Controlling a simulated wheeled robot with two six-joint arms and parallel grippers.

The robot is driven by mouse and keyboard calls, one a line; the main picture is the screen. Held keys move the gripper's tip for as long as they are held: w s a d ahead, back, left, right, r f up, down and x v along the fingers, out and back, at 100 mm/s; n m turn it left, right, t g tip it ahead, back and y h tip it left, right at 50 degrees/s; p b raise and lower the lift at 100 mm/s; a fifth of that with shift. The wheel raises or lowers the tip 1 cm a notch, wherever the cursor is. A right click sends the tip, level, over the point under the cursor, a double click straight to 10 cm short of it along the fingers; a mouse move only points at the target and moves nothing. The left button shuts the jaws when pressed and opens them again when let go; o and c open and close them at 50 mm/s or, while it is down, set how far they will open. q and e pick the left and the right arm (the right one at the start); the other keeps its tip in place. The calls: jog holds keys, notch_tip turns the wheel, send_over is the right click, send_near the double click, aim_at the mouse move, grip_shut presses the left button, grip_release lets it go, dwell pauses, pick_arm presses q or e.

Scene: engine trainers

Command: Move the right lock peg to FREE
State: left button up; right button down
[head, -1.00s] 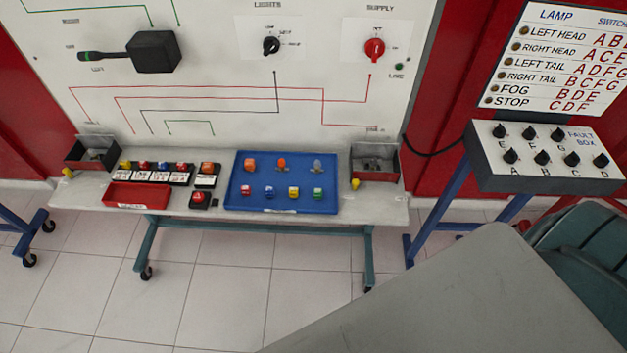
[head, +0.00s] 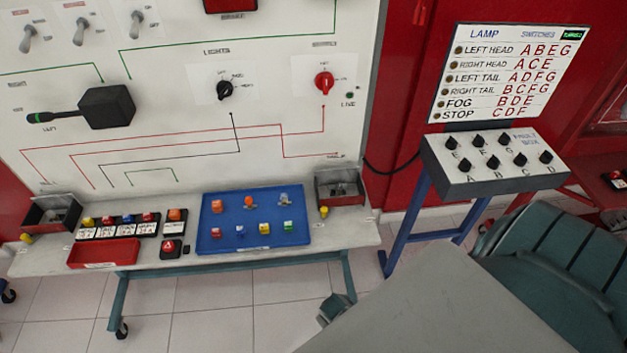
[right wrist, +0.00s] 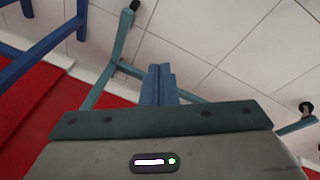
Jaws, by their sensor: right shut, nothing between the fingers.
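The right lock peg is a small yellow peg (head: 324,211) at the front of the right open box (head: 340,200) on the trainer's ledge, in the head view. Its FREE or lock marking is too small to read. A second yellow peg (head: 26,238) is by the left box (head: 52,214). My right gripper (right wrist: 162,84) shows in the right wrist view, its blue-grey fingers shut and empty, with floor and stand legs beyond it. It is well apart from the peg. My left gripper is not in view.
A blue tray (head: 205,240) with several coloured pieces lies left of the right box. A fault box (head: 480,180) on blue legs stands to the right. A grey flat surface (head: 450,310) and a green chair (head: 560,255) fill the lower right.

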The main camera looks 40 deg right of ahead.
jog(key=w+d+r+m+h+p, duration=0.1)
jog(key=w+r, duration=0.4)
jog(key=r, duration=0.8)
jog(key=w+d+r+m+h, duration=0.15)
jog(key=w+r, duration=0.35)
jog(key=r, duration=0.8)
jog(key=w+a+r+m+h, duration=0.1)
jog(key=w+r+m+h, duration=0.1)
jog(key=w+r, duration=0.5)
jog(key=shift+w+r+m+p, duration=0.25)
jog(key=shift+w+m+p, duration=0.15)
jog(key=shift+w+m, duration=0.6)
jog(key=shift+w+f+h, duration=0.1)
jog(key=shift+f+h, duration=0.05)
jog(key=shift+h, duration=0.1)
